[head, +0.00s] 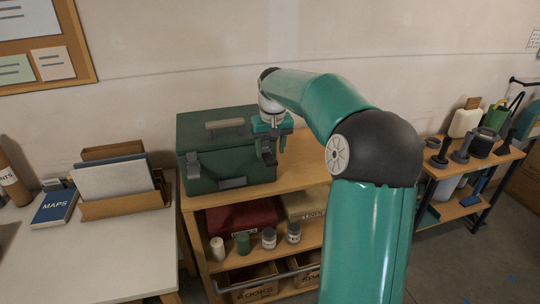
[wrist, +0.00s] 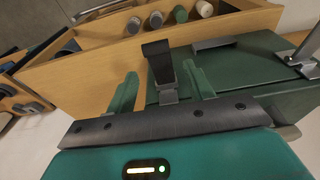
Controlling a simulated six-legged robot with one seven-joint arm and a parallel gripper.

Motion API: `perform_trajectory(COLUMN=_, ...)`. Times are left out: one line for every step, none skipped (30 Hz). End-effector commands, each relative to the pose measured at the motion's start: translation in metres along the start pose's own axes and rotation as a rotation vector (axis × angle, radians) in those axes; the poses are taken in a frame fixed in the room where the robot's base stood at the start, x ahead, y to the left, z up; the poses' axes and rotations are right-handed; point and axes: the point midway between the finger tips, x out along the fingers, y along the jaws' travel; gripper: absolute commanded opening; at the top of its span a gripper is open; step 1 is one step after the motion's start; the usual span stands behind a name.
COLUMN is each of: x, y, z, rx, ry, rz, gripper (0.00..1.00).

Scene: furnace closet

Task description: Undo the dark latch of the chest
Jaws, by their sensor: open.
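The green chest (head: 233,165) stands shut on top of a wooden shelf unit in the head view. It also fills the right side of the wrist view (wrist: 245,65). The dark latch (wrist: 157,58) rises from a grey mount at the chest's edge; in the head view the gripper partly hides that corner. My gripper (wrist: 160,72) is open, with one green finger on each side of the latch. I cannot tell whether either finger touches it. In the head view my gripper (head: 270,150) is at the chest's front right.
The shelf unit (head: 300,178) has bare top to the right of the chest. Jars (head: 268,238) and bins sit below. A white desk (head: 100,240) with a file holder stands left; a tool shelf (head: 465,165) stands right. A wall is close behind.

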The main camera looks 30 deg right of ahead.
Motion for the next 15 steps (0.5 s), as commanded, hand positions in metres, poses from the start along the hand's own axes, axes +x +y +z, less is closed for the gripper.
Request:
perform_trajectory(x=-0.013, y=0.0, z=-0.001, rx=0.001, ry=0.003, rz=0.001, gripper=0.53)
perform_trajectory(x=-0.02, y=-0.001, z=-0.001, rx=0.0, ry=0.005, rz=0.001, gripper=0.53)
perform_trajectory(x=-0.029, y=-0.001, z=-0.001, rx=-0.001, ry=0.004, rz=0.001, gripper=0.53)
perform_trajectory(x=-0.036, y=-0.001, z=-0.001, rx=-0.001, ry=0.004, rz=0.001, gripper=0.53)
perform_trajectory(x=-0.042, y=-0.001, z=-0.001, rx=-0.001, ry=0.004, rz=0.001, gripper=0.53)
perform_trajectory(x=-0.051, y=-0.001, z=-0.001, rx=-0.001, ry=0.004, rz=0.0, gripper=0.53)
perform_trajectory(x=-0.058, y=-0.001, z=-0.001, rx=0.0, ry=0.004, rz=0.0, gripper=0.53)
perform_trajectory(x=-0.064, y=-0.001, z=-0.001, rx=0.0, ry=0.005, rz=0.0, gripper=0.53)
perform_trajectory(x=-0.071, y=-0.001, z=0.0, rx=0.0, ry=0.003, rz=0.001, gripper=0.53)
perform_trajectory(x=-0.077, y=0.0, z=-0.001, rx=0.0, ry=0.004, rz=0.001, gripper=0.53)
perform_trajectory(x=-0.081, y=0.0, z=-0.001, rx=0.0, ry=0.003, rz=0.0, gripper=0.53)
perform_trajectory(x=-0.086, y=-0.001, z=-0.001, rx=-0.001, ry=0.002, rz=0.0, gripper=0.53)
perform_trajectory(x=-0.09, y=-0.001, z=-0.001, rx=-0.001, ry=0.003, rz=-0.001, gripper=0.53)
perform_trajectory(x=-0.093, y=-0.001, z=-0.001, rx=-0.001, ry=0.002, rz=-0.001, gripper=0.53)
perform_trajectory(x=-0.096, y=-0.001, z=0.0, rx=-0.001, ry=0.0, rz=-0.001, gripper=0.53)
